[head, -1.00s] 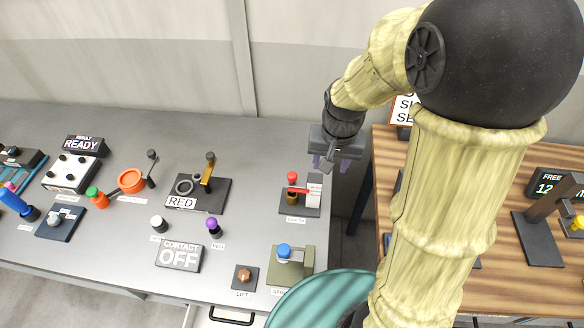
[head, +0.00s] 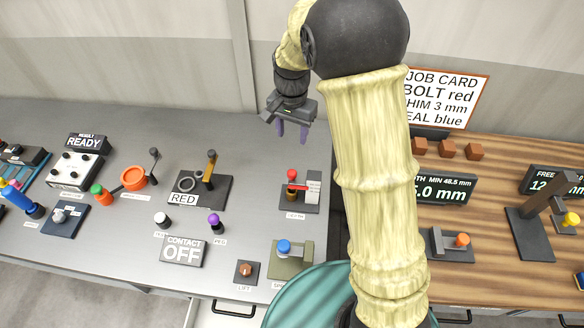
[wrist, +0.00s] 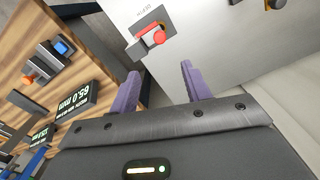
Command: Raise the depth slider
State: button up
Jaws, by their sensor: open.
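The depth slider (head: 291,175) has a red knob on a short post beside a white scale, on a dark base near the right edge of the grey bench. A label in front of it reads DEPTH. In the wrist view the red knob (wrist: 159,37) shows near the top, beyond the fingers. My gripper (head: 292,134) hangs above and behind the slider in the head view, with purple fingers apart and nothing between them. In the wrist view the two fingers (wrist: 160,90) are spread and do not touch the slider.
A green-based device with a blue knob (head: 284,247) and a LIFT knob (head: 246,269) stand in front of the slider. The RED panel (head: 199,190) with an upright lever is to its left. A wooden table (head: 500,270) with displays lies right, across a gap.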

aim_at(292, 172)
notch_tip(292, 172, down, 16)
jog(key=p, duration=0.4)
jog(key=shift+p, duration=0.4)
jog(key=shift+s, duration=0.1)
jog(key=shift+c, duration=0.2)
